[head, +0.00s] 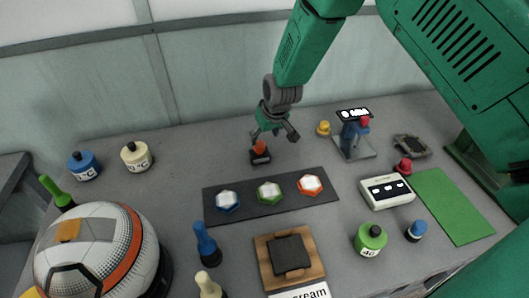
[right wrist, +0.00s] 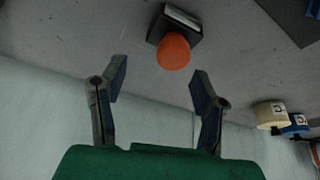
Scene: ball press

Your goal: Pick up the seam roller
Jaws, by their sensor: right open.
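A small tool with a rounded orange handle and a dark block-like base (head: 260,155) stands on the grey table behind the dark mat; it looks like the seam roller, though no roller wheel can be made out. It also shows in the right wrist view (right wrist: 174,50), upper middle, beyond the fingertips. My right gripper (head: 273,135) is open just above and behind it, its fingers spread and empty. In the right wrist view the gripper (right wrist: 159,78) has clear space between its fingers, apart from the handle. My left gripper is not in view.
A dark mat (head: 243,211) with three coloured hexagonal pieces lies just in front. A stand with a display (head: 353,139) and a yellow knob (head: 323,128) are to the right. Bottles (head: 137,157) and a large ball (head: 95,255) are left. The table left of the tool is clear.

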